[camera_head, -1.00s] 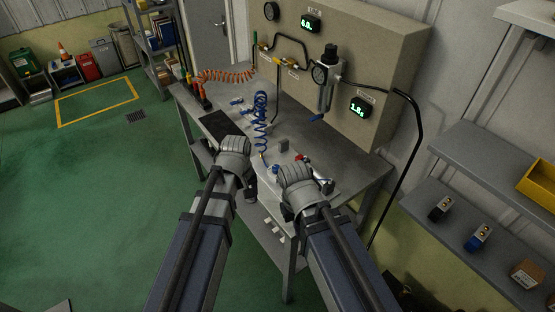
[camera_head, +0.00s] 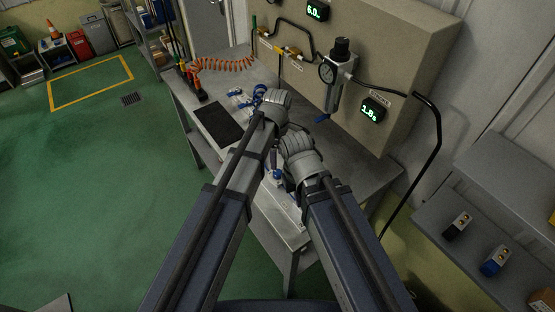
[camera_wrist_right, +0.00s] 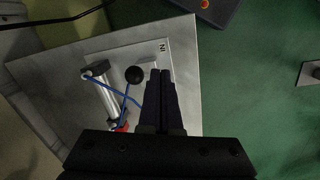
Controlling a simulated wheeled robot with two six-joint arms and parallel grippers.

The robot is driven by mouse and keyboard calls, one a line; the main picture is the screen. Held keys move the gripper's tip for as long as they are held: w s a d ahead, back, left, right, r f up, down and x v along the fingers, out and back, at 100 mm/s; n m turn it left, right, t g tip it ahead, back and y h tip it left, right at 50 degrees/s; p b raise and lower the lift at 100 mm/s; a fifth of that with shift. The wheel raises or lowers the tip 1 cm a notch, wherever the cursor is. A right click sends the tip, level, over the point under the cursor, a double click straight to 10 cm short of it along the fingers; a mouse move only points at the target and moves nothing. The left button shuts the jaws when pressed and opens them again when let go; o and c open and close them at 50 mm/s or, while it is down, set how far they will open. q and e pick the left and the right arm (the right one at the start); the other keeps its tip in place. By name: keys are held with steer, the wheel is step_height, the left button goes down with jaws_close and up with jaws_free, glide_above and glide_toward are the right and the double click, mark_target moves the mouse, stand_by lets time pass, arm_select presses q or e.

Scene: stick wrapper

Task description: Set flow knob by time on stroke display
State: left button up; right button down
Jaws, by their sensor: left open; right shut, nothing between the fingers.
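The stroke display (camera_head: 373,112) is lit green on the beige panel and appears to read 1.8 s. In the right wrist view, a pale plate (camera_wrist_right: 117,50) carries a silver cylinder (camera_wrist_right: 103,98), blue tubes (camera_wrist_right: 124,105), a black ball knob (camera_wrist_right: 134,74) and a red part (camera_wrist_right: 122,126). I cannot tell which part is the flow knob. My right gripper (camera_wrist_right: 160,72) is shut and empty, its fingertips above the plate beside the black ball. It also shows in the head view (camera_head: 289,178). My left gripper (camera_head: 284,126) is open, above the bench; its fingers are mostly hidden.
A gauge with regulator (camera_head: 337,75) and a 6.0 display (camera_head: 317,11) are on the panel. A dark mat (camera_head: 219,122) and an orange coiled hose (camera_head: 226,64) lie on the bench (camera_head: 365,178). A grey shelf (camera_head: 480,225) stands at the right. My two arms are close together.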

mark_target(277, 172)
arm_select(q)
steer(key=shift+w, duration=0.1)
steer(key=shift+f+b, duration=0.4)
step_height(277, 172, down, 7)
steer(key=b, duration=0.7)
arm_select(e)
step_height(277, 172, down, 8)
steer(key=shift+r, duration=0.1)
arm_select(q)
steer(key=shift+c, duration=0.2)
jaws_close()
